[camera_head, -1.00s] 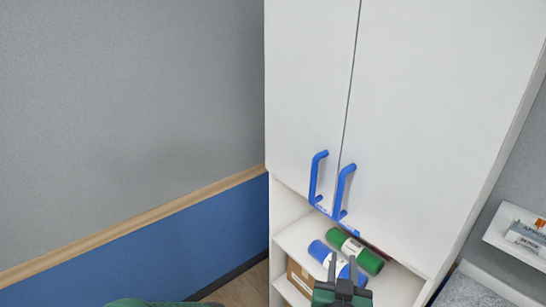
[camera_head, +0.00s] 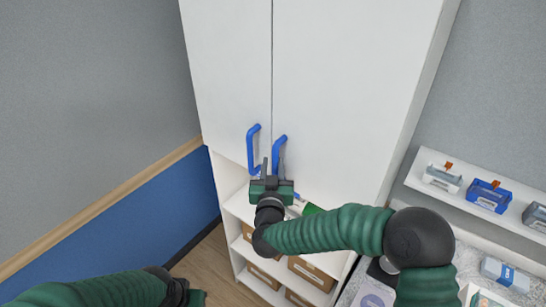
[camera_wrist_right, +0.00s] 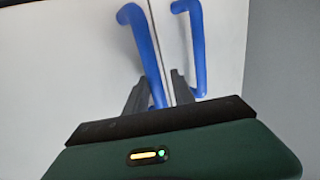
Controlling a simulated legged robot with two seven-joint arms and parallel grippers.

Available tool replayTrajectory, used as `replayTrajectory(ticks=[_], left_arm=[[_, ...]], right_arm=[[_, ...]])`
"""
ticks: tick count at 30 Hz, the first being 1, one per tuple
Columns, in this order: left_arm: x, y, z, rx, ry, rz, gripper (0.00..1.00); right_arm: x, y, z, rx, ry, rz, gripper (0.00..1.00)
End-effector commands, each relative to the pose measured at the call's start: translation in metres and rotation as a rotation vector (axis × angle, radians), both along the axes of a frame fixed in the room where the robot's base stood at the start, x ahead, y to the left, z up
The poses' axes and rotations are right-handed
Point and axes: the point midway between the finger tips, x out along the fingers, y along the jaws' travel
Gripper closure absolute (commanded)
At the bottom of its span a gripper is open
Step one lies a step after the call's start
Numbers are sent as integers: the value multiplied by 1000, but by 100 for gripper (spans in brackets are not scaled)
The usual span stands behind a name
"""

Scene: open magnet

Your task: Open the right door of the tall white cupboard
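The tall white cupboard fills the middle of the head view, and its right door (camera_head: 350,80) is shut flush beside the left door (camera_head: 228,70). Each door has a blue bar handle near the seam. My right gripper (camera_head: 273,165) is at the right door's handle (camera_head: 280,143), with its fingers apart. In the wrist view, this handle (camera_wrist_right: 144,45) runs down between the two open fingers (camera_wrist_right: 158,90); contact is unclear. The left door's handle (camera_head: 252,148) is beside the gripper, outside the fingers. My left gripper (camera_head: 192,297) is low at the bottom edge, its fingers unclear.
Open shelves with brown boxes (camera_head: 312,273) and a green roll (camera_head: 312,209) lie below the doors, partly behind my right arm. A white wall shelf (camera_head: 455,196) with small packs is at right. A grey wall (camera_head: 90,90) stands at left.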

Motion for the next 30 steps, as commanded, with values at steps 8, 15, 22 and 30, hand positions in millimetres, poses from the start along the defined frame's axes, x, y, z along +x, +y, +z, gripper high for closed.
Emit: replayTrajectory(ticks=[8, 15, 22, 30], left_arm=[[0, 0, 4, 0, 1, -1, 64], [0, 0, 4, 0, 0, -1, 64], [0, 0, 4, 0, 0, 0, 64], [0, 0, 4, 0, 0, -1, 64]], right_arm=[[11, 0, -1, -1, -1, 0, 73], [11, 0, -1, -1, 0, 0, 93], [11, 0, 0, -1, 0, 1, 100], [10, 0, 0, -1, -1, 2, 100]])
